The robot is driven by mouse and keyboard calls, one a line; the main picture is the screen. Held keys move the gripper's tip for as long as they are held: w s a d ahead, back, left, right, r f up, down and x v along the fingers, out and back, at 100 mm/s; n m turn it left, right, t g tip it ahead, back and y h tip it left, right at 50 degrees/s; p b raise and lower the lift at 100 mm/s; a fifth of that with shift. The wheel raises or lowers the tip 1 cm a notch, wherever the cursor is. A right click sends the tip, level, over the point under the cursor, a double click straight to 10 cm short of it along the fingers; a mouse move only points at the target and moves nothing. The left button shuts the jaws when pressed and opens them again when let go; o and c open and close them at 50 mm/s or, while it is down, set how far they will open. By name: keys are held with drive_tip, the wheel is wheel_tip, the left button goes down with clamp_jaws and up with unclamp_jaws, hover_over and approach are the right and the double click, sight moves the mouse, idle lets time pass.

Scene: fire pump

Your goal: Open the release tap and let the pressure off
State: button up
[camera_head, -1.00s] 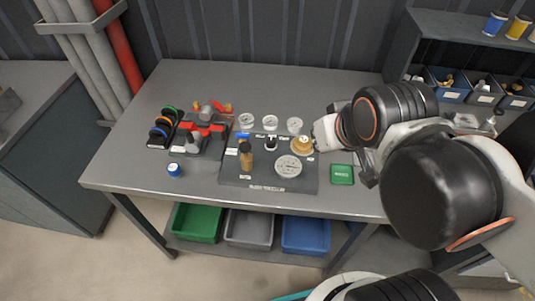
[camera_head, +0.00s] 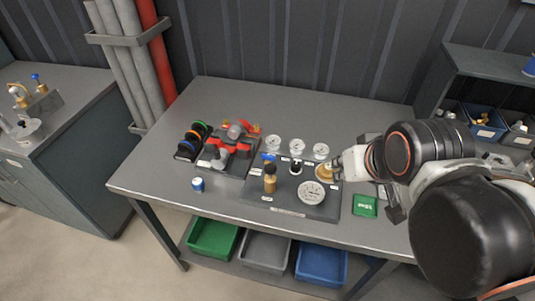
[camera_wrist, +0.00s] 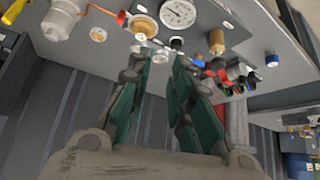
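The dark test board (camera_head: 255,196) lies on the bench and carries a large dial gauge (camera_head: 311,193), an upright brass cylinder (camera_head: 270,179), a small blue-handled tap (camera_head: 269,156), a dark-and-pale knob (camera_head: 296,166) and a round brass fitting (camera_head: 324,172). Labels are too small to read, so I cannot tell which part is the release tap. My gripper (camera_head: 338,164) is close to the brass fitting's right side; contact is unclear. In the wrist view my gripper (camera_wrist: 165,62) has its green-padded fingers apart with nothing between them. The blue tap (camera_wrist: 198,59) shows beyond the right finger.
A red-handled valve assembly (camera_head: 232,143), coloured rings (camera_head: 194,139) and a blue cap (camera_head: 198,184) are to the left.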

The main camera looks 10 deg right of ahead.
drive_tip(key=o, duration=0.5)
drive_tip(key=shift+m+g, duration=0.5)
drive_tip(key=shift+g, duration=0.3)
drive_tip(key=w+r, duration=0.1)
drive_tip(key=w+a+r, duration=0.1)
drive_tip(key=w, duration=0.1)
drive_tip(key=w+a+p, duration=0.1)
drive_tip(key=w, duration=0.1)
drive_tip(key=shift+w+a+r, duration=0.1)
drive_tip(key=shift+w+r, duration=0.15)
drive_tip(key=shift+r, duration=0.15)
drive_tip(key=shift+o, duration=0.2)
drive_tip(key=m+g+p, duration=0.3)
drive_tip(key=g, duration=0.2)
hover_over(268, 155)
wheel_tip(268, 155, down, 7)
wheel_tip(268, 155, down, 13)
drive_tip(key=b, duration=0.4)
drive_tip(key=shift+f, duration=0.2)
drive_tip(key=c, duration=1)
